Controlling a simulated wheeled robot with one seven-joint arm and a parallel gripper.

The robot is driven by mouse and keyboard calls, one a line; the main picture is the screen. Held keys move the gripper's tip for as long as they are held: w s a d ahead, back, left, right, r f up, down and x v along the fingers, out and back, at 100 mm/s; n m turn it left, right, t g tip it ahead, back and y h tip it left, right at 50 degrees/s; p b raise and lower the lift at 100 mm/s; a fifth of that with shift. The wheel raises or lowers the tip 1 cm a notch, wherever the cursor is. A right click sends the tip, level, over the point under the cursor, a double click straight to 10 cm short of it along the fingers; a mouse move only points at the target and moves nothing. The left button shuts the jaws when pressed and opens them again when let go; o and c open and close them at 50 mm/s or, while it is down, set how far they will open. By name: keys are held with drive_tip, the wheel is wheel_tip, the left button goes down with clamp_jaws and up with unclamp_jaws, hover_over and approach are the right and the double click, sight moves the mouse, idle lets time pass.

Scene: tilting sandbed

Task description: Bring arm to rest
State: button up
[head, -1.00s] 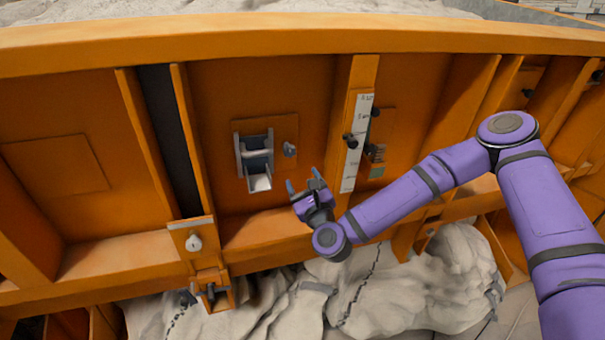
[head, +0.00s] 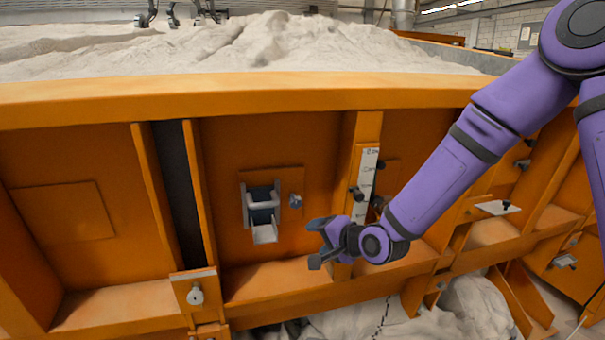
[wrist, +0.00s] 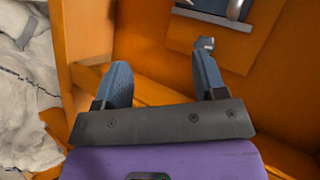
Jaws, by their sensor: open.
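My gripper (head: 318,243) is in front of the orange sandbed wall (head: 70,150), low and to the right of a grey metal bracket with a small tray (head: 262,213). In the wrist view my gripper (wrist: 165,78) shows its two blue-grey fingers spread apart with nothing between them. My purple arm (head: 455,150) reaches in from the upper right. A small knob (head: 296,200) sits beside the bracket; it also shows in the wrist view (wrist: 205,44), just beyond the right finger.
A white scale strip (head: 367,175) with dark knobs is just above my gripper. A latch plate (head: 195,290) is at the lower left. Sand (head: 240,45) fills the bed behind the top rail (head: 230,98). Pale covered material (head: 480,300) lies below the wall.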

drive_tip(key=s+d+r+n+g+h, duration=0.1)
drive_tip(key=s+d+r+n+h, duration=0.25)
drive_tip(key=s+d+r, duration=0.45)
drive_tip(key=s+d+r+n+g+h, duration=0.1)
drive_tip(key=s+d+r+n+h, duration=0.15)
drive_tip(key=d+r+h, duration=0.45)
drive_tip(key=s+d+r+g, duration=0.1)
drive_tip(key=s+d, duration=0.4)
drive_tip(key=s, duration=0.5)
drive_tip(key=s+d+r+g+y, duration=0.1)
drive_tip(key=s+d+r, duration=0.2)
drive_tip(key=s+d, duration=0.3)
drive_tip(key=s, duration=0.5)
drive_tip(key=shift+s+r+n+g, duration=0.25)
drive_tip(key=shift+r+n+g, duration=0.1)
drive_tip(key=shift+n+g, duration=0.05)
